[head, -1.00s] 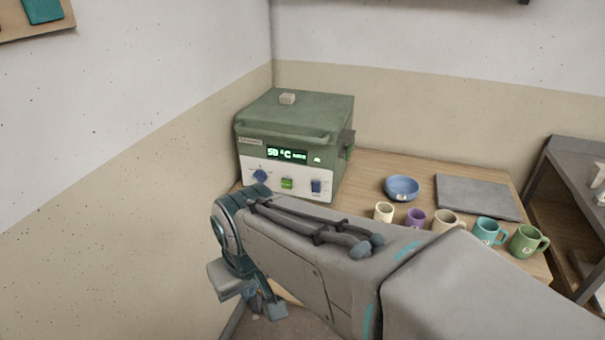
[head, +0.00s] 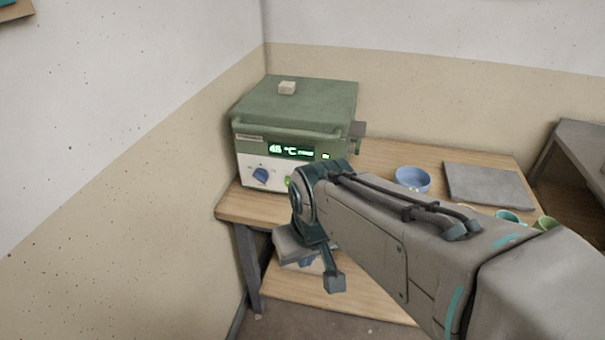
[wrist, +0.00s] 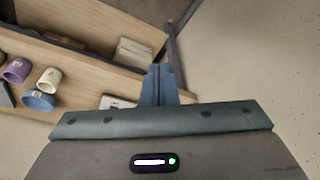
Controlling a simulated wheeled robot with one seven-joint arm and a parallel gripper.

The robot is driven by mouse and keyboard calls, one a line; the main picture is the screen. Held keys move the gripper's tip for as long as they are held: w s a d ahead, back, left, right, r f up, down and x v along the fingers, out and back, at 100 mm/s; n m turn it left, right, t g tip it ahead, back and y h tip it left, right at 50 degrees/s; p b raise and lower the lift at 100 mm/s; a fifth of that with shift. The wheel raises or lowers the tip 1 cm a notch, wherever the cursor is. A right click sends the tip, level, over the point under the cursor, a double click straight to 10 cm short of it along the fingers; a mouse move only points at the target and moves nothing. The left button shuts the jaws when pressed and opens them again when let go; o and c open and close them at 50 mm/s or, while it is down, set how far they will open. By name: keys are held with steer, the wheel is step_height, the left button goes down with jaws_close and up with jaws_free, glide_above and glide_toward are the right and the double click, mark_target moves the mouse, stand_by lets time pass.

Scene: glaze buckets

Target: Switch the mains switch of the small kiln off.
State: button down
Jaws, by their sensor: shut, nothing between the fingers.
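The small kiln (head: 296,100) is a green box on the table at the wall corner. Its lit display (head: 290,151) reads about 48 °C. On the white front panel (head: 250,173) a blue knob (head: 261,175) shows at the left. The panel's right part, with the blue switch seen there earlier, is hidden behind my arm. My gripper shows in the wrist view (wrist: 158,72), shut and empty. It points down past the table's edge, apart from the kiln.
The wooden table (head: 395,155) holds a blue bowl (head: 412,179), a grey slab (head: 488,184) and several mugs, partly hidden by my arm. A purple mug (wrist: 16,69) and a cream mug (wrist: 49,79) show in the wrist view. A shelf stands at the right.

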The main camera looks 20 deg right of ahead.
steer(key=w+f+n+t+b, duration=0.1)
steer(key=w+f+t+b, duration=0.15)
steer(key=w+f, duration=0.45)
steer(key=w+f+n+t+b, duration=0.15)
steer(key=w+f+b, duration=0.35)
steer(key=w, duration=0.5)
steer(key=w+d+f+n+t+h+b, duration=0.5)
steer(key=d+f+n+t+h+b, duration=0.3)
steer(key=d+f+t+h, duration=0.2)
steer(key=shift+w+d+f+n+t+h, duration=0.4)
steer(key=shift+f+t+h, duration=0.1)
steer(key=shift+h, duration=0.5)
steer(key=x, duration=1.4)
